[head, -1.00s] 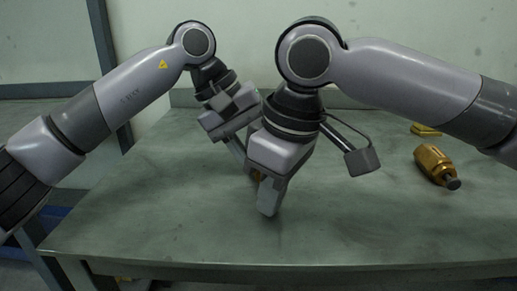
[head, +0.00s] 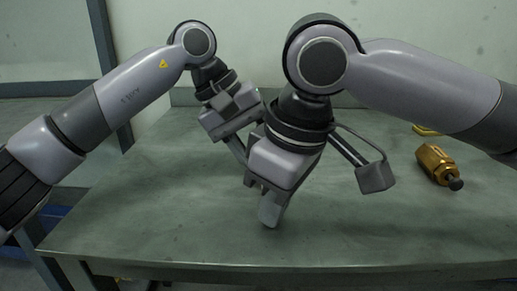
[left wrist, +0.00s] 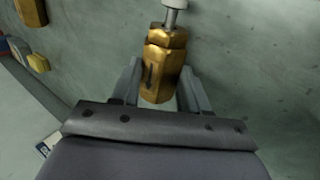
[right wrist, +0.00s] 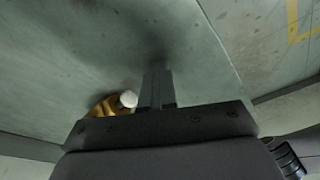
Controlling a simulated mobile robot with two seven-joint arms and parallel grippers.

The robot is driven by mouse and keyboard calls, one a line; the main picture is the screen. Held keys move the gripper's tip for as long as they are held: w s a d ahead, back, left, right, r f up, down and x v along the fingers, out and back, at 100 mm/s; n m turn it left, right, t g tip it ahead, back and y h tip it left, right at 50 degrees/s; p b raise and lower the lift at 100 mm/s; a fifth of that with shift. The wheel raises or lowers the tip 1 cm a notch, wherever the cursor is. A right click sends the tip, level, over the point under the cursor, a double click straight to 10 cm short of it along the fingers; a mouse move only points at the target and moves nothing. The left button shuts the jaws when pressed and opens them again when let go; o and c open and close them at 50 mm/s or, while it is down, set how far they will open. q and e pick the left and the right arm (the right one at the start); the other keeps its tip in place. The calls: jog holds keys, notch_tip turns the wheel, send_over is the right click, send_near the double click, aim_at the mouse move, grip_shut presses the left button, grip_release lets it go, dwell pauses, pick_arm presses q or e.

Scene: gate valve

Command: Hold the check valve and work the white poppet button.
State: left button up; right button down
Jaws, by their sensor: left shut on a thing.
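The check valve (left wrist: 163,65) is a brass hex body with a white poppet button (left wrist: 172,3) on a grey stem. My left gripper (left wrist: 160,88) is shut on its body in the left wrist view. In the head view my left gripper (head: 237,150) is mostly behind the right one, and the held valve is hidden. My right gripper (head: 268,208) points down near the table's middle, its fingers together. In the right wrist view the right fingers (right wrist: 157,85) are beside the white button (right wrist: 128,98), which shows just left of them; contact is unclear.
Another brass valve (head: 436,164) with a dark end lies on the green table (head: 370,225) at right. A yellow piece (head: 426,130) lies behind it, partly covered by my right arm. The table's front and left areas are clear. A wall stands behind.

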jog(key=shift+s+f, duration=0.4)
jog(key=shift+s, duration=0.05)
jog(key=shift+w+a+v, duration=0.2)
jog(key=shift+v, duration=1)
jog(key=shift+w+a+v, duration=0.2)
jog(key=shift+v, duration=1.05)
jog(key=shift+w+a+v, duration=0.2)
jog(key=shift+a+v, duration=0.05)
jog(key=shift+v, duration=0.95)
jog(key=shift+r, duration=0.1)
